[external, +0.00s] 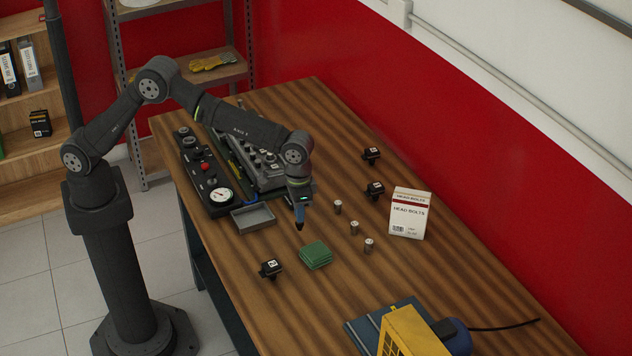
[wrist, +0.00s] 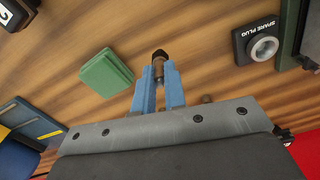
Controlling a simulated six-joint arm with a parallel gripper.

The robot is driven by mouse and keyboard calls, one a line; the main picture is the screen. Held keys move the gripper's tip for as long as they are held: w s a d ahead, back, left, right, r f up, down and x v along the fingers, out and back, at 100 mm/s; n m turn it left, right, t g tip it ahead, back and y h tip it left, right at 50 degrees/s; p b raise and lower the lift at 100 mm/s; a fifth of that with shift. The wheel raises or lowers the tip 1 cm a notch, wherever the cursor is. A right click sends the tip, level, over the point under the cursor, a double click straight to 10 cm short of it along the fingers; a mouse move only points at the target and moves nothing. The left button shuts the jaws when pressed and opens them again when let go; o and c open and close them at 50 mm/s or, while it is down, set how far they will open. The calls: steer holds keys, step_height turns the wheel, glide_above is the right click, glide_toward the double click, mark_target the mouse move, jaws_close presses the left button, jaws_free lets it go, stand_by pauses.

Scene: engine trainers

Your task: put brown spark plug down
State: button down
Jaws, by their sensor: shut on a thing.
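My gripper (external: 299,217) points down over the middle of the workbench. Its blue fingers (wrist: 158,85) are shut on the brown spark plug (wrist: 158,69), which has a dark end beyond the fingertips. In the external view only the plug's dark tip (external: 299,226) shows below the fingers. It looks to be just above the wood, but I cannot tell the exact gap. A black holder labelled "SPARE PLUG" (wrist: 241,42) with a pale round ring is at the upper right of the wrist view, apart from the plug.
Several small metal cylinders (external: 354,227) and a head bolts box (external: 408,214) stand to the right. The engine trainer (external: 258,167) is behind.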

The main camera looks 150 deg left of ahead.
steer(key=shift+f, duration=0.95)
steer(key=shift+f, duration=0.2)
steer(key=c, duration=1.5)
jaws_free()
step_height(320, 180, up, 12)
steer(key=shift+r, duration=0.2)
